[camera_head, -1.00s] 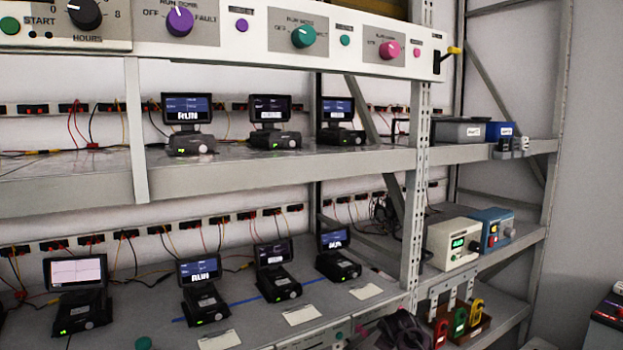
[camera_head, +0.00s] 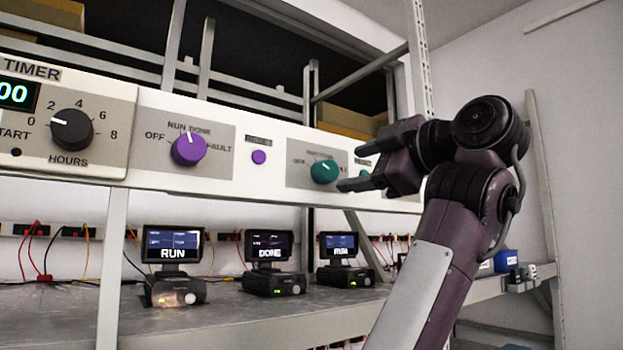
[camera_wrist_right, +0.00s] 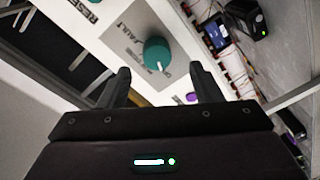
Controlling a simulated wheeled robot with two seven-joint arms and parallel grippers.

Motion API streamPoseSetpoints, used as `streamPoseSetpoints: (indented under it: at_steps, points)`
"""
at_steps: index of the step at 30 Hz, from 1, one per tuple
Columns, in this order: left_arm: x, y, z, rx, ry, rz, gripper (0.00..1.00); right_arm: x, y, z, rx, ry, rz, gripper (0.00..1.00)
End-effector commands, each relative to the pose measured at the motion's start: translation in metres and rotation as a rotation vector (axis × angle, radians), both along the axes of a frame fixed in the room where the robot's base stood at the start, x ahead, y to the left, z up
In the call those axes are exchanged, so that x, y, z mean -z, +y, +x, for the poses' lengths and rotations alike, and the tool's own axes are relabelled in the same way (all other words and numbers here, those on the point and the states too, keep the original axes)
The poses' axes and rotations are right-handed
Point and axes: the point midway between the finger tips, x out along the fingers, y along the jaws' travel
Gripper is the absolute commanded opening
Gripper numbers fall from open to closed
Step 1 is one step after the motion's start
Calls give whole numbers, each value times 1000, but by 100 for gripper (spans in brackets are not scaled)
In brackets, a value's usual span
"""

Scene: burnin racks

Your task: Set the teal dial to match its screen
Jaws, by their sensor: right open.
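The teal dial (camera_head: 324,171) is a round knob with a white pointer mark on the rail panel. In the head view its mark points left. My right gripper (camera_head: 352,167) is open beside the dial, its fingers reaching toward it from the right. In the right wrist view the dial (camera_wrist_right: 157,54) lies ahead of and between the two open fingertips (camera_wrist_right: 160,80), with a gap. The middle screen (camera_head: 269,246) below reads DONE; I cannot tell from colour which screen belongs to the dial. My left gripper is not in view.
A purple dial (camera_head: 188,149) and a black hours knob (camera_head: 72,130) sit on the same rail to the left. A purple button (camera_head: 259,157) is between the dials. Another screen (camera_head: 172,245) reads RUN. The rack upright (camera_head: 418,60) stands behind my right arm.

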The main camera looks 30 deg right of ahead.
Motion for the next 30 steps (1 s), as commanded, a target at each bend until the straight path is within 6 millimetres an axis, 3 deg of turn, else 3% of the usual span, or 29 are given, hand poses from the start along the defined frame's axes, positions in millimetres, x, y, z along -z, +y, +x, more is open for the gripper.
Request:
streamPoseSetpoints:
  at_steps: [4,9,12,18,23,27,30]
  points:
    - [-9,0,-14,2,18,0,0,-7,6,5,-14,-7,-10,59]
    - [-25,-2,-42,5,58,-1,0,-8,10,33,-12,-5,-9,59]
    - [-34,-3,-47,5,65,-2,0,-7,13,49,-12,-5,-8,59]
    - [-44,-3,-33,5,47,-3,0,-5,15,67,-10,-8,-8,59]
    - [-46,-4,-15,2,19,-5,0,-3,15,71,-10,-9,-8,59]
    - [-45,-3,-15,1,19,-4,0,-3,15,71,-10,-10,-8,59]
    - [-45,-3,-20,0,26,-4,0,-3,15,70,-10,-9,-8,47]
